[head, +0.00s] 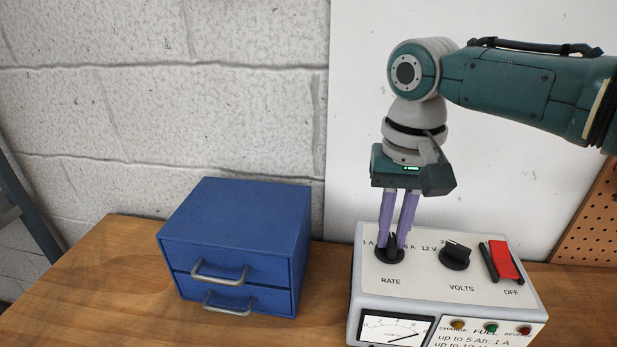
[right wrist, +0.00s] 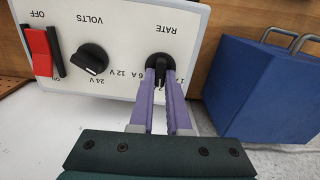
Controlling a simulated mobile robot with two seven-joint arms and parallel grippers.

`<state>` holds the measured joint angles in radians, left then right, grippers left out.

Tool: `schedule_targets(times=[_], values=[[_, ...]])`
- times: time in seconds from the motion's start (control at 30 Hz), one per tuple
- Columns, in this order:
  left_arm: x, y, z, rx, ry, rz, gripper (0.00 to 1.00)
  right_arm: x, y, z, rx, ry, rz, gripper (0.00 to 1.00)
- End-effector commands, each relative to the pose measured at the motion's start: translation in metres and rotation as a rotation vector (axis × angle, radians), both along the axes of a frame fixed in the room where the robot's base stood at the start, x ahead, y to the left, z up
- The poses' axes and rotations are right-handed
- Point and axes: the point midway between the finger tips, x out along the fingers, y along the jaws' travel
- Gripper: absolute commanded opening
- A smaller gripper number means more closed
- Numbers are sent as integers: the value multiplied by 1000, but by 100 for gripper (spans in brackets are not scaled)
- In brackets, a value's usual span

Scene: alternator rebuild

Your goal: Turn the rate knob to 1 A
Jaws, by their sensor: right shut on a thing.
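The rate knob (head: 389,252) is a black knob on the top panel of the white charger box (head: 372,287), between the marks 1 A and 6 A and above the word RATE. My right gripper (head: 396,243) comes down from above with its purple fingers shut on the knob. In the right wrist view the fingertips clasp the black rate knob (right wrist: 160,61), with 6 A printed on one side. My left gripper is not in view.
A black volts knob (head: 455,255) and a red OFF switch (head: 504,261) sit right of the rate knob. A meter (head: 395,331) and small lamps are on the front. A blue drawer cabinet (head: 240,230) stands left on the wooden bench (head: 90,290).

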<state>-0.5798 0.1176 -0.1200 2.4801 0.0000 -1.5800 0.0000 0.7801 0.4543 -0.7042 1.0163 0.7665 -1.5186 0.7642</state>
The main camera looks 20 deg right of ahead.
Motion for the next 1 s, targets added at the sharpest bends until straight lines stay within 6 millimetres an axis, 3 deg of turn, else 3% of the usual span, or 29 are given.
schedule_targets(times=[1.0], values=[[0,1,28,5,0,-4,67,1,5,1,2,-1,831,0]])
